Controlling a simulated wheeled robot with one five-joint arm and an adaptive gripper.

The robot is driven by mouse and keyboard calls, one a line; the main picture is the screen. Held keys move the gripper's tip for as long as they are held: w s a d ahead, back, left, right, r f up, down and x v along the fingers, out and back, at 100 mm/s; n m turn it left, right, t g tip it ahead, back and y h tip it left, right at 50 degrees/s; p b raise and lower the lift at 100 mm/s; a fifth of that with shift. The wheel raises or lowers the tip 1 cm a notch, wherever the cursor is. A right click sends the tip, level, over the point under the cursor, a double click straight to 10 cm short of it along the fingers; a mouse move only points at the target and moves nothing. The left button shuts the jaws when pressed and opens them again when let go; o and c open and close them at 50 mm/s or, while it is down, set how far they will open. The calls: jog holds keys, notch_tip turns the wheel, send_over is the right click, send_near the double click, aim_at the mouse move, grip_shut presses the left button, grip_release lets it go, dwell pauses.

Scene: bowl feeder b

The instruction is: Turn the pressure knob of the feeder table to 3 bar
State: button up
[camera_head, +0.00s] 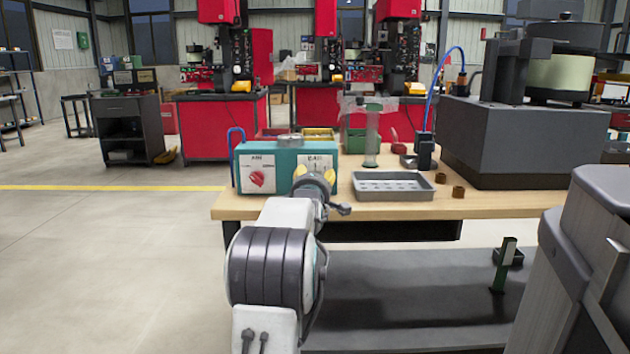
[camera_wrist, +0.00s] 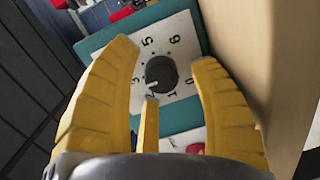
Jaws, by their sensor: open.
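The feeder table's teal control box (camera_head: 285,160) stands at the table's left end. A red knob (camera_head: 256,179) is on its left panel. My gripper (camera_head: 314,174) is in front of the right panel and hides that knob. In the wrist view the black pressure knob (camera_wrist: 161,74) sits on a white dial (camera_wrist: 184,48) with numbers; 0, 1, 5 and 6 can be read. A pale mark on the knob points to the lower left; its exact reading cannot be told. My gripper (camera_wrist: 163,56) is open, its yellow fingers spread around the knob in view; contact is not visible.
A grey tray (camera_head: 393,193) lies on the wooden tabletop (camera_head: 480,208) right of the box. Two small brown rings (camera_head: 450,188) lie beside it. A large dark grey feeder unit (camera_head: 530,140) fills the table's right side. Open floor lies left of the table.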

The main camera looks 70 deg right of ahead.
jog(key=shift+a, duration=0.1)
jog(key=v, duration=1.1)
jog(key=shift+a, duration=0.4)
dwell(0.6)
